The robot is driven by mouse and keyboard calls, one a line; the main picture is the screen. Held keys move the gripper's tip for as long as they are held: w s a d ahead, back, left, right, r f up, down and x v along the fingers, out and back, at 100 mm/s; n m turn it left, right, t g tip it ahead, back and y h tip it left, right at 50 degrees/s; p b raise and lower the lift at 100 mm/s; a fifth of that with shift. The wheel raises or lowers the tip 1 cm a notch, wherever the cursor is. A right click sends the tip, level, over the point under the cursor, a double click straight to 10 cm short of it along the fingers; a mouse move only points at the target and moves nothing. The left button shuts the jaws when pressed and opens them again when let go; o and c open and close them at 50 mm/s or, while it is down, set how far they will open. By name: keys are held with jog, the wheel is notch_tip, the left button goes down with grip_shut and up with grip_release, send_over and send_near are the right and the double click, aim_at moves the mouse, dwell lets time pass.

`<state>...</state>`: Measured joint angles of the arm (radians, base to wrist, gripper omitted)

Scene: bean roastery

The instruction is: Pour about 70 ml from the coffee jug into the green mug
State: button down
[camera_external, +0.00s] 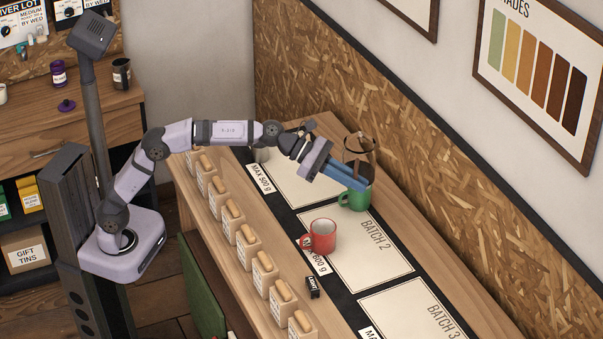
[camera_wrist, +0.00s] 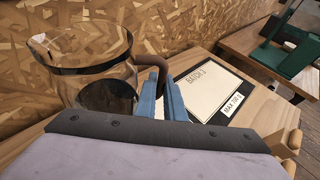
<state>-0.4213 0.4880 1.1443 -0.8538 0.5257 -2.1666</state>
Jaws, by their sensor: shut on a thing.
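The coffee jug is clear glass with a dark rim, a brown handle and dark content low inside; it fills the left of the wrist view (camera_wrist: 90,68). In the external view the jug (camera_external: 360,146) is partly hidden behind my gripper (camera_external: 358,183). My gripper's blue fingers (camera_wrist: 160,98) are shut on the jug's handle. The green mug (camera_external: 355,199) stands upright on the bench just below the fingertips and jug. I cannot tell whether the jug is clear of the mug or whether any liquid flows. The mug is not visible in the wrist view.
A small black block (camera_external: 313,287) lies nearby. A chipboard wall (camera_external: 400,140) runs close behind the jug.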

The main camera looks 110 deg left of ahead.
notch_tip(320, 180, down, 14)
jog(key=shift+w+d+f, duration=0.15)
jog(key=shift+w+d, duration=0.05)
jog(key=shift+d, duration=0.05)
dwell(0.6)
dwell(0.4)
